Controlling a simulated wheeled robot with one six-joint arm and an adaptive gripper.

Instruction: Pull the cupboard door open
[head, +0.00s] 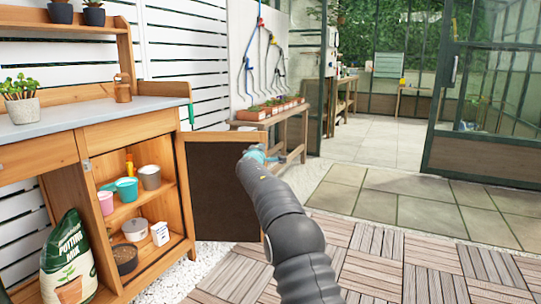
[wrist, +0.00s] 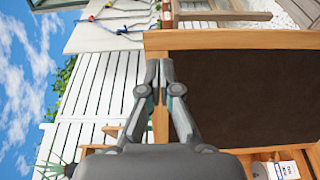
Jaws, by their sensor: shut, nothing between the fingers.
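The cupboard door (head: 208,190) stands wide open, swung out to the right of the cupboard (head: 130,135). It has a wooden frame around a dark panel, which also fills the right of the wrist view (wrist: 245,95). My gripper (head: 256,153) is at the upper part of the door's free edge and partly covers it. In the wrist view the fingers (wrist: 160,70) are shut together with nothing between them, overlapping the door's edge strip. I cannot tell whether they touch it. The door's handle is not visible.
The open cupboard shows shelves with pink and teal cups (head: 127,189), a grey pot (head: 149,177) and a white box (head: 160,233). A potting mix bag (head: 68,262) stands at front left. A bench with planters (head: 270,112) is behind the door. The paved floor (head: 400,205) to the right is clear.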

